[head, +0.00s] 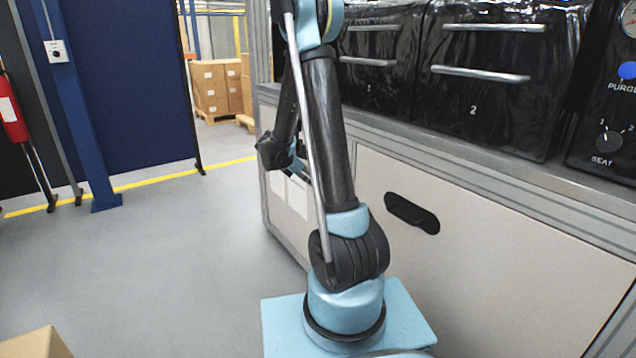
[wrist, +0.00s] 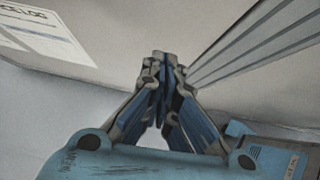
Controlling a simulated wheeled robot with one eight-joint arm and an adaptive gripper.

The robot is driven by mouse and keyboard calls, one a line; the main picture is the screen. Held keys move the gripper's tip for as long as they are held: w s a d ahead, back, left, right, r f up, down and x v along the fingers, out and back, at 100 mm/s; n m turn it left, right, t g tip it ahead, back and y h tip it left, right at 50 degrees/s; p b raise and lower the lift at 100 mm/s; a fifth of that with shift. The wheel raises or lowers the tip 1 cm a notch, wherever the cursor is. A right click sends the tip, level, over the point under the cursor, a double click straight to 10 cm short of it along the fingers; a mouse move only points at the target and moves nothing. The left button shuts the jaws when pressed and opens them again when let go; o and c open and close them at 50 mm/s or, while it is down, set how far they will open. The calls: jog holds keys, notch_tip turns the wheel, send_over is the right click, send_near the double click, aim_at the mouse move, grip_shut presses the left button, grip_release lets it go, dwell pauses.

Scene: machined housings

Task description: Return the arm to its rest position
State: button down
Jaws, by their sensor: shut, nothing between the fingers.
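My arm rises from its light blue base in the head view, its dark links running up and out of the top of the picture. A dark wrist part of mine hangs behind the upright link, left of the cabinet front. In the wrist view my gripper (wrist: 165,62) has its fingers together at the tips. Nothing is held between them. It is in front of a pale panel, with a printed sheet (wrist: 45,35) at the upper left. In the head view I cannot make out the fingertips clearly.
A workbench cabinet (head: 480,235) with a dark slot handle stands close on the right. Black drawer units (head: 480,105) with metal bars sit on it, beside a control panel (head: 612,95). Open floor (head: 170,255) lies to the left. A cardboard box (head: 35,345) is at the lower left.

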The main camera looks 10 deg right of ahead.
jog(key=v, duration=0.8)
jog(key=s+d+r+m+g+y, duration=0.1)
jog(key=s+d+r+m+y, duration=0.15)
jog(key=s+m, duration=0.55)
jog(key=s+f+m+y, duration=0.2)
jog(key=s+m, duration=0.5)
jog(key=s, duration=0.7)
jog(key=s+f+m+y, duration=0.2)
jog(key=s+m, duration=0.5)
jog(key=s, duration=0.7)
jog(key=shift+a+f+m+y, duration=0.2)
jog(key=shift+a+m+y, duration=0.15)
jog(key=shift+y, duration=0.4)
jog(key=shift+s, duration=0.1)
jog(key=shift+w+f, duration=0.2)
jog(key=shift+w, duration=0.25)
